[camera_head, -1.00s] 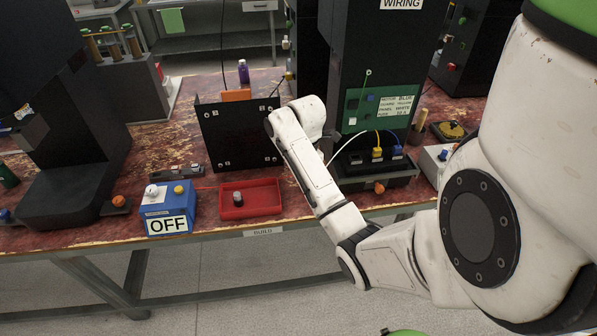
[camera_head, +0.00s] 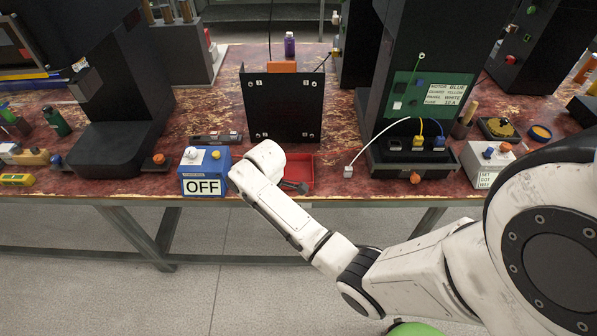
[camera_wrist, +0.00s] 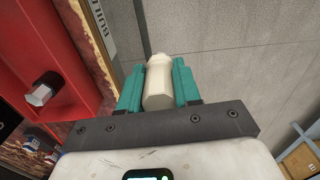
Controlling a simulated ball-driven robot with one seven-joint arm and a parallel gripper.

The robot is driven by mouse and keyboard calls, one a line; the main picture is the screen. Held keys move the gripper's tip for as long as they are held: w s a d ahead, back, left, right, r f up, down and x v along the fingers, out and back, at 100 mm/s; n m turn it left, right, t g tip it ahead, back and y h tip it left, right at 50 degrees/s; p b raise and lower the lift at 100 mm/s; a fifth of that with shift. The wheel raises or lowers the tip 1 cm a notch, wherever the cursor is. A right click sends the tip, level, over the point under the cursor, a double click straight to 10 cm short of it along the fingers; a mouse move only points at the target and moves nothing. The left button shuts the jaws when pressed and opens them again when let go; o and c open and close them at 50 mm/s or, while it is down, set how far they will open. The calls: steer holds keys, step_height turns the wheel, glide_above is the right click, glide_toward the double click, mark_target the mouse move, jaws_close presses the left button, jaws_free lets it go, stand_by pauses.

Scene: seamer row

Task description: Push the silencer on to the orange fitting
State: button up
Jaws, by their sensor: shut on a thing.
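In the wrist view my gripper (camera_wrist: 159,72) is shut on a cream-white, round part with a narrower neck, which I take as the silencer (camera_wrist: 158,92). It sits between the two teal fingers, neck pointing away from the wrist. In the head view the fingers and the held part are hidden by my arm, by the front of the red tray. Orange pieces show on the base of the left machine (camera_head: 159,159) and of the right machine (camera_head: 415,177). I cannot tell which one is the orange fitting. My gripper is apart from both.
The red tray (camera_wrist: 80,50) holds a dark part with a grey hex end (camera_wrist: 42,94). A blue box marked OFF (camera_head: 205,172) stands left of my arm. A black panel (camera_head: 283,108) stands behind the tray. A white cable end (camera_head: 348,171) lies to the right. The floor before the table is clear.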

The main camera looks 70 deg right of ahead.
steer(key=a+f+m, duration=0.2)
steer(key=a+f, duration=0.4)
steer(key=a, duration=0.6)
steer(key=a+f+m, duration=0.3)
steer(key=a+f, duration=0.2)
steer(key=a, duration=0.7)
steer(key=shift+f, duration=0.35)
steer(key=shift+w, duration=0.1)
